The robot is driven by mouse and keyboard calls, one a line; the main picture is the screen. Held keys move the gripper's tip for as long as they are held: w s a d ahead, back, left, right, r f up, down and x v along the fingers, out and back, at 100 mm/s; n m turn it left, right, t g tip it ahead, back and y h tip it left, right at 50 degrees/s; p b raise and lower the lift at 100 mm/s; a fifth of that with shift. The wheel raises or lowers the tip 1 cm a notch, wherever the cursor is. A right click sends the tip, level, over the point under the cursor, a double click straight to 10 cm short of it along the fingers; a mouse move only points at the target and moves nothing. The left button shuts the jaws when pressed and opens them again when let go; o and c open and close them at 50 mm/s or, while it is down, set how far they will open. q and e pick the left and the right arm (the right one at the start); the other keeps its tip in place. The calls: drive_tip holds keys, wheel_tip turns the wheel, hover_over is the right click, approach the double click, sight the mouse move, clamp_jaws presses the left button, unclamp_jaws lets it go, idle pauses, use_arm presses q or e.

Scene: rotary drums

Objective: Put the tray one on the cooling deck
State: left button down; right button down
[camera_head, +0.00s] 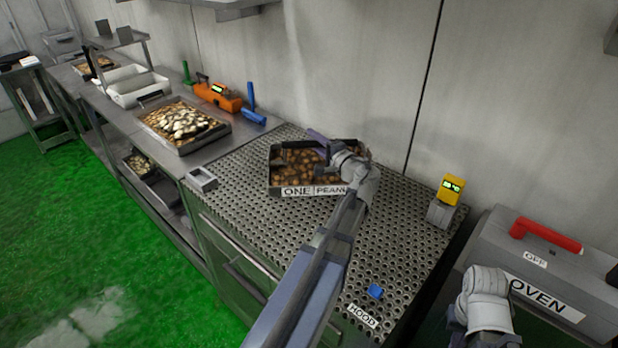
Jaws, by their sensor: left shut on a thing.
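Tray one (277,190) is a dark, shallow tray with a white label reading "ONE" and a partly hidden word starting "PEAN". It is full of brown round pieces and is level. It is over the back part of the perforated metal deck (270,235); I cannot tell whether it touches the surface. My left gripper (322,150) is shut on the tray at its right back side, and my wrist hides the tray's right end. Only part of my right arm shows at the lower right; its fingers cannot be made out.
A second filled tray (218,138) stands on the left counter, near an orange device (217,97) and a blue-handled tool (252,111). A yellow display (451,189) stands at the deck's right edge, beside the oven (545,285). A small metal box (202,180) sits at the left edge. The deck's front is mostly clear.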

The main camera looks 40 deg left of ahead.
sight(328, 180)
use_arm(q)
drive_tip(key=shift+f+b, duration=3.05)
drive_tip(key=shift+f, duration=0.05)
wheel_tip(328, 180, down, 4)
drive_tip(key=b, duration=0.3)
drive_tip(key=shift+r+b, duration=0.15)
drive_tip(key=shift+b, duration=0.2)
drive_tip(key=c, duration=0.6)
unclamp_jaws()
drive_tip(key=shift+c, duration=0.2)
drive_tip(key=v, duration=0.7)
drive_tip(key=shift+s+d, duration=0.1)
drive_tip(key=shift+d, duration=0.2)
